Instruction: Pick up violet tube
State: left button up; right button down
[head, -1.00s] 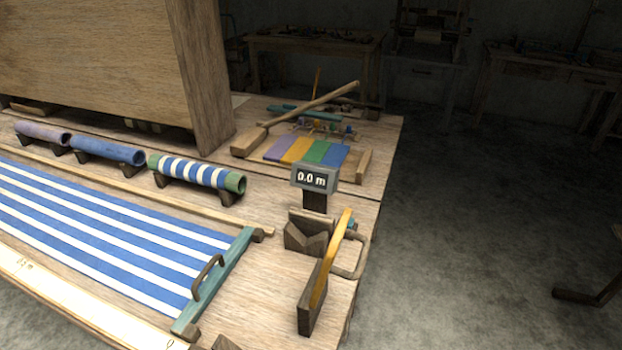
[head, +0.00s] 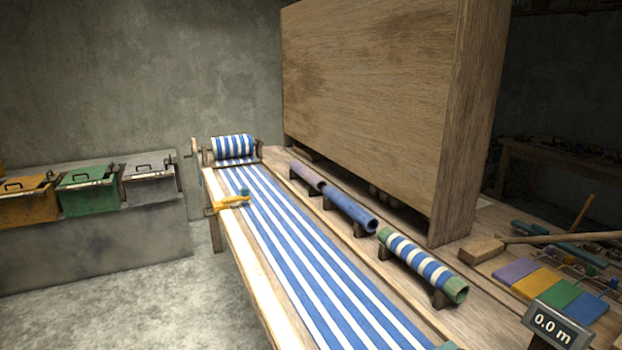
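The violet tube (head: 307,176) lies on dark wooden cradles on the bench, in front of the tall wooden panel. It is the farthest of three tubes in a row. The blue tube (head: 351,208) comes after it, and its far end is close to the violet tube's near end. The striped blue, white and green tube (head: 421,262) is nearest. Neither of my grippers shows in the head view.
The tall wooden panel (head: 377,95) stands close behind the tubes. Striped cloth (head: 292,249) stretches along the bench to a cloth roll (head: 233,146). Orange (head: 27,203), green (head: 89,194) and grey (head: 150,183) bins stand at left. Floor is clear between bins and bench.

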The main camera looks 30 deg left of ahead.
aim_at(312, 178)
jog(key=k+j, duration=0.1)
jog(key=j, duration=0.25)
jog(key=j+z, duration=0.1)
jog(key=j, duration=0.25)
jog(key=k+j, duration=0.15)
jog(key=j, duration=0.15)
jog(key=i+j+z, duration=0.15)
jog(key=j+z, duration=0.2)
jog(key=j, duration=1.15)
jog(key=j+z, duration=0.4)
jog(key=j, duration=1.15)
